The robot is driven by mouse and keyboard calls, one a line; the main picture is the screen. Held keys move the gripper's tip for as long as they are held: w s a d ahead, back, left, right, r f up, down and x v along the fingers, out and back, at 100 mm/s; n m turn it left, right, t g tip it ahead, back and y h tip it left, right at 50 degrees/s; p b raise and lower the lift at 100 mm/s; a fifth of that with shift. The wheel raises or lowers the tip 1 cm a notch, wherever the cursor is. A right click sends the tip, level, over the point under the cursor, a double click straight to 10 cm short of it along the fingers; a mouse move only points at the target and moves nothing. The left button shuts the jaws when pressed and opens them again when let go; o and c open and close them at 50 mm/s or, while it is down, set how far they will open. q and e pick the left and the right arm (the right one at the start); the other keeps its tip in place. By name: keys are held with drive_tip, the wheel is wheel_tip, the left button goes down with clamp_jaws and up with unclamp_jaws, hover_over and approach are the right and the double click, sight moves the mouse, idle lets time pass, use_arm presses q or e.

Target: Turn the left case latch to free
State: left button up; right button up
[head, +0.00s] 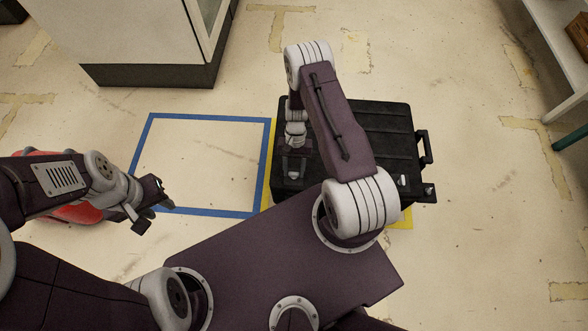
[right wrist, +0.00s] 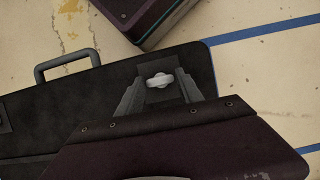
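A black case (head: 380,125) lies on the floor in the head view. Its left latch, a small pale knob (right wrist: 159,80), shows in the right wrist view near the case's front edge, its longer side roughly along that edge. My right gripper (head: 294,168) is over the case's left front part, and in the right wrist view its fingers (right wrist: 160,88) stand apart with the knob between them. I cannot tell whether they touch it. A second pale latch (head: 403,180) shows at the case's right front. My left gripper (head: 150,208) is open and empty, left of the case.
A blue tape square (head: 205,116) marks bare floor left of the case, and yellow tape (head: 400,220) shows under the case. A red object (head: 75,212) is behind my left arm. A white cabinet (head: 130,35) stands at the back left. A case handle (right wrist: 68,65) sticks out in the right wrist view.

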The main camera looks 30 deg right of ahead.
sight(295, 168)
drive_tip(key=shift+o, duration=0.9)
drive_tip(key=p+v, duration=0.4)
drive_tip(key=v, duration=0.5)
